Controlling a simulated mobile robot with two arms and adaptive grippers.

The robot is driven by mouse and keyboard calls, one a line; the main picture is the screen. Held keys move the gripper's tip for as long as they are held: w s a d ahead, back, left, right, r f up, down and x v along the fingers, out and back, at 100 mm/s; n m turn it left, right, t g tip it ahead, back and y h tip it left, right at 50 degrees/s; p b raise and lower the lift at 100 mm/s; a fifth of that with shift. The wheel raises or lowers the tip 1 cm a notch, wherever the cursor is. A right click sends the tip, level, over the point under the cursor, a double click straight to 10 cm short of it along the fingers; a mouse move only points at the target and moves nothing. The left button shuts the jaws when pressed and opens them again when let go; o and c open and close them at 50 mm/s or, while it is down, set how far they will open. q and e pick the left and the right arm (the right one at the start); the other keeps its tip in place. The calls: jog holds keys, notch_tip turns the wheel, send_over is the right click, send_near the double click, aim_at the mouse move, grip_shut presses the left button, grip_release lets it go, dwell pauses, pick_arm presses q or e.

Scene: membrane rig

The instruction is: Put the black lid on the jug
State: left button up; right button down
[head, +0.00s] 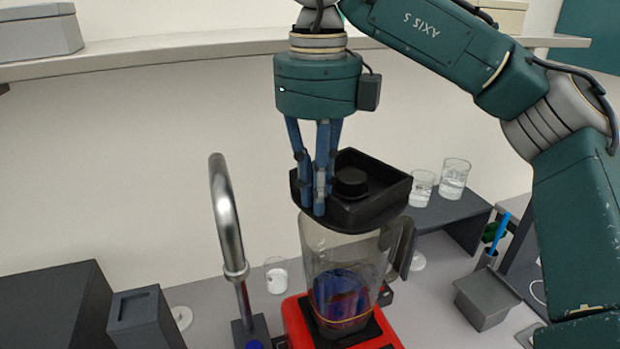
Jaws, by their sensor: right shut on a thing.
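The clear jug (335,253) stands upright on a red base (302,325), with its dark handle on the right and a dark blue and purple patch showing low in it. The black lid (377,208) is at the top of the jug, with a round black knob in its middle. From this view I cannot tell whether it is seated or held just above the rim. My right gripper (319,205) points down and is shut on the left part of the lid. My left gripper is not in view.
A metal tap (226,215) rises left of the jug. Glass beakers (453,179) stand on a dark riser (444,214) at the right, and a small beaker (276,275) stands behind the tap. A grey bin (485,299) is at the right. A shelf (180,53) runs above.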

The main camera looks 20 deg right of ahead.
notch_tip(320, 180, down, 2)
jog(key=shift+s+f, duration=0.1)
jog(key=shift+f, duration=0.05)
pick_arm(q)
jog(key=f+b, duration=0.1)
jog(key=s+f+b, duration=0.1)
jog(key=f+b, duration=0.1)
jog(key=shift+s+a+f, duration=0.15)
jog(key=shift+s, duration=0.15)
pick_arm(e)
jog(key=f, duration=0.3)
jog(key=shift+w+f, duration=0.25)
jog(key=shift+f, duration=0.1)
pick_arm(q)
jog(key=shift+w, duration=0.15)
